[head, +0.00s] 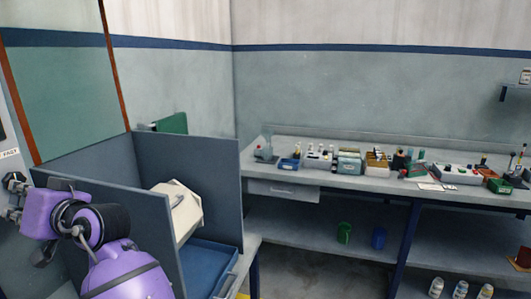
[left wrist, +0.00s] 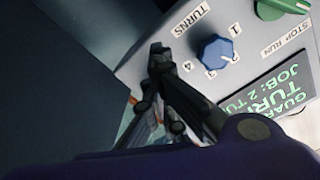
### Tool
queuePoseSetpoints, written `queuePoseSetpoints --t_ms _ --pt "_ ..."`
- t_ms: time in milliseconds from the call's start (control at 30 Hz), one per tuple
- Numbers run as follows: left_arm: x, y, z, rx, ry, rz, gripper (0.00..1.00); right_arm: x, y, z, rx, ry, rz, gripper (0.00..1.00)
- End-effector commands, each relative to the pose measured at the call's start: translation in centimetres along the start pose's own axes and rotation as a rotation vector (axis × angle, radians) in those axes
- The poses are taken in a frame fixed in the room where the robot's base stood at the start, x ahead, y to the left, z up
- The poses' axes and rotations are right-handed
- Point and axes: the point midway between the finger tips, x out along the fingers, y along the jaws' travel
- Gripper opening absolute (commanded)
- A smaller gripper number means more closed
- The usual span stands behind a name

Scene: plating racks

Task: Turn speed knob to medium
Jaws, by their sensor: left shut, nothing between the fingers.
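A label reading FAST (head: 9,154) shows at the far left edge in the head view. Below it is a round dark knob-like part (head: 15,181) with a pale centre; I cannot tell its setting. In the left wrist view my left gripper (left wrist: 158,50) is shut and empty, its dark fingertips in front of a pale control panel (left wrist: 150,75). A blue knob (left wrist: 215,50), marked TURNS with numbers 1 to 4, is to the right of the fingertips, apart from them in the picture. My right gripper is not in view.
A green knob (left wrist: 270,8) marked STOP RUN and a green-text display (left wrist: 272,88) are on the panel. A dark surface fills the wrist view's left side. Grey partitions (head: 190,170) surround a pale box (head: 185,212). A long bench (head: 330,180) holds several small items.

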Motion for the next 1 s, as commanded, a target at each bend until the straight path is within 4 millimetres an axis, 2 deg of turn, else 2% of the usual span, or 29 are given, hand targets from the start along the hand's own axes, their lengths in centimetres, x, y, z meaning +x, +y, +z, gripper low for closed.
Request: queuePoseSetpoints --t_ms 33,400,767,1000 --pt "0.1 -0.1 -0.7 -0.004 0.014 0.0 0.0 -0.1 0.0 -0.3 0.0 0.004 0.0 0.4" --pt "0.1 0.1 -0.8 -0.004 0.015 0.0 0.0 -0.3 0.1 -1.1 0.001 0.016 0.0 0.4" --pt "0.1 0.2 -0.6 -0.004 0.014 0.001 0.0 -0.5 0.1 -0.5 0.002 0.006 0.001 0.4" --pt "0.1 0.1 0.3 -0.003 0.01 0.001 0.0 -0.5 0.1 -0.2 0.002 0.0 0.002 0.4"
